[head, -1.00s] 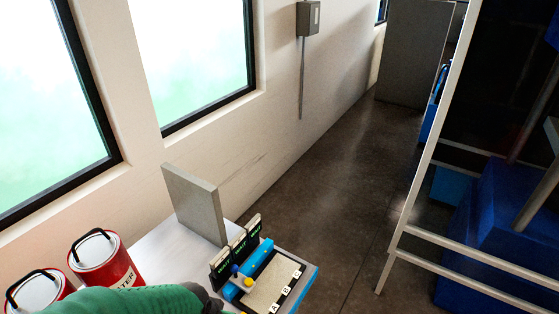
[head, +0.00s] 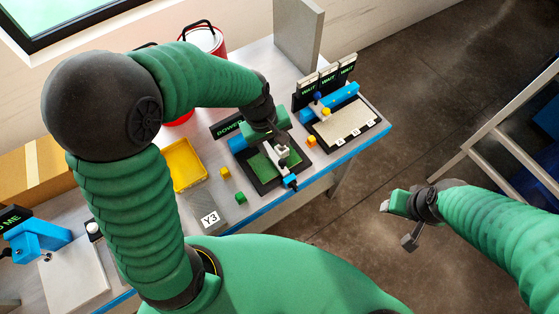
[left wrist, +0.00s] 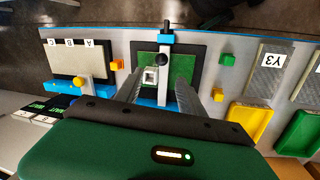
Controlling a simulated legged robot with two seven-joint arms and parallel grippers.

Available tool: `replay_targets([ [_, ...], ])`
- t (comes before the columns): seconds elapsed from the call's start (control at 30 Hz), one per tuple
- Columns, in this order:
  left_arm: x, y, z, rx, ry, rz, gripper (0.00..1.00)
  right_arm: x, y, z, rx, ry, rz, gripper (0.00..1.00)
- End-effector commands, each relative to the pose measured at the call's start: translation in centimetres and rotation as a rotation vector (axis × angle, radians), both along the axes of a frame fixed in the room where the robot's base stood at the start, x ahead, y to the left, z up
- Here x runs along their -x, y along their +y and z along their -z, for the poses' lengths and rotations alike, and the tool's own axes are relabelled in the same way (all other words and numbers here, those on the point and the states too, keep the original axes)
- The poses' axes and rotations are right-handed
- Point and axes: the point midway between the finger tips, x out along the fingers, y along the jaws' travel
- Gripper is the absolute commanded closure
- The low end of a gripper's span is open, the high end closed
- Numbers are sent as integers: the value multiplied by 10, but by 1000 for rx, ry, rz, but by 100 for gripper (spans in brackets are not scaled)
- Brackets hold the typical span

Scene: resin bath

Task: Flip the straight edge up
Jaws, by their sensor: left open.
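A small black device with a green pad (head: 258,168) sits on the bench below my left gripper (head: 272,138). A pale grey square-ended piece (head: 282,153) stands up from it, and a blue part (head: 291,181) is at its front edge. In the left wrist view the green pad (left wrist: 146,57), the pale square piece (left wrist: 150,75) and a black knob (left wrist: 162,60) lie between or just beyond the open fingers of my left gripper (left wrist: 157,82). I cannot tell whether the fingers touch anything, or which part is the straight edge. My right gripper (head: 402,218) hangs off the bench.
A board with a blue bar (head: 340,101) and WAIT signs (head: 325,78) stands to the right. A yellow tray (head: 184,164), a Y3 block (head: 207,215), small cubes and a red can (head: 207,38) are around.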

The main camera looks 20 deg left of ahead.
Motion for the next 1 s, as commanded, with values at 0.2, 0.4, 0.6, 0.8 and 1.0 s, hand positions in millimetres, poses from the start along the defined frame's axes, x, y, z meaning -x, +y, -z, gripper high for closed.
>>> replay_targets([
  [0.2, -3, -12, 58, -1, 4, 4, 54, 0, 0, 1, 0, 0, 0, 49],
  [0.4, -10, -18, 97, -2, 2, 4, 54, 0, 0, 2, 0, 0, 0, 49],
  [0.6, -12, -19, 110, -2, -1, 3, 54, 0, 0, 2, 0, 0, 0, 49],
  [0.8, -12, -18, 110, -2, -3, 2, 54, 0, 0, 2, 0, 0, 0, 49],
  [1.0, -12, -19, 110, -2, -2, 4, 80, 0, 0, 2, 0, 0, 0, 49],
])
